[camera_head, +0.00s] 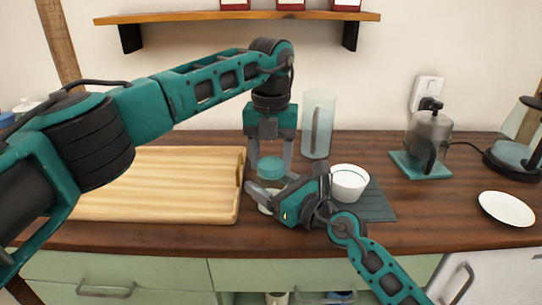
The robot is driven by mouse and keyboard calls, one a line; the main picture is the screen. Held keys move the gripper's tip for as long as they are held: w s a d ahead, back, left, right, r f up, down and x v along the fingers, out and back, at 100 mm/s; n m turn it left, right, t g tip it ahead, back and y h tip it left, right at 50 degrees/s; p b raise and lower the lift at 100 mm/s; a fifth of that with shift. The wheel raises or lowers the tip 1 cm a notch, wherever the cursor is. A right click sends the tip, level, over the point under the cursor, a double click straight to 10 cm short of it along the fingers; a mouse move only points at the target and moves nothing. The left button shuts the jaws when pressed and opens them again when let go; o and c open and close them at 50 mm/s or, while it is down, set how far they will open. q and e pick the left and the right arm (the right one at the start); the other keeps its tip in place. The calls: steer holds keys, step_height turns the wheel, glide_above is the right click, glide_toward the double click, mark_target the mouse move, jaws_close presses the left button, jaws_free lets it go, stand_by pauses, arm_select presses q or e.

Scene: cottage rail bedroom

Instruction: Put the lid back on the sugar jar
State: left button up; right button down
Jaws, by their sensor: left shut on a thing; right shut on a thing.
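My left gripper (270,165) points down from above and is shut on the round teal lid (271,169). The lid looks level, just above the sugar jar. My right gripper (264,197) reaches in from the lower right and is shut on the sugar jar (266,209). Only a pale part of the jar shows; the gripper hides most of it. The jar stands on the wooden counter (290,236). The small gap between lid and jar is hard to judge, and I cannot tell whether they touch.
A cutting board (160,185) lies on the left. A white bowl (348,183) stands on a dark teal mat (378,205) close to my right gripper. A clear pitcher (318,125) stands behind. A grinder-like appliance (428,140), white plate (506,208) and kettle (520,145) are right.

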arm_select(q)
steer(key=m, duration=0.6)
steer(key=shift+m, duration=0.3)
steer(key=o, duration=1.2)
steer(key=shift+c, duration=0.2)
steer(key=shift+r, duration=2.25)
step_height(320, 180, up, 4)
steer(key=n, duration=0.3)
steer(key=shift+f+n, duration=0.25)
steer(key=shift+n, duration=0.15)
steer(key=shift+c, duration=0.3)
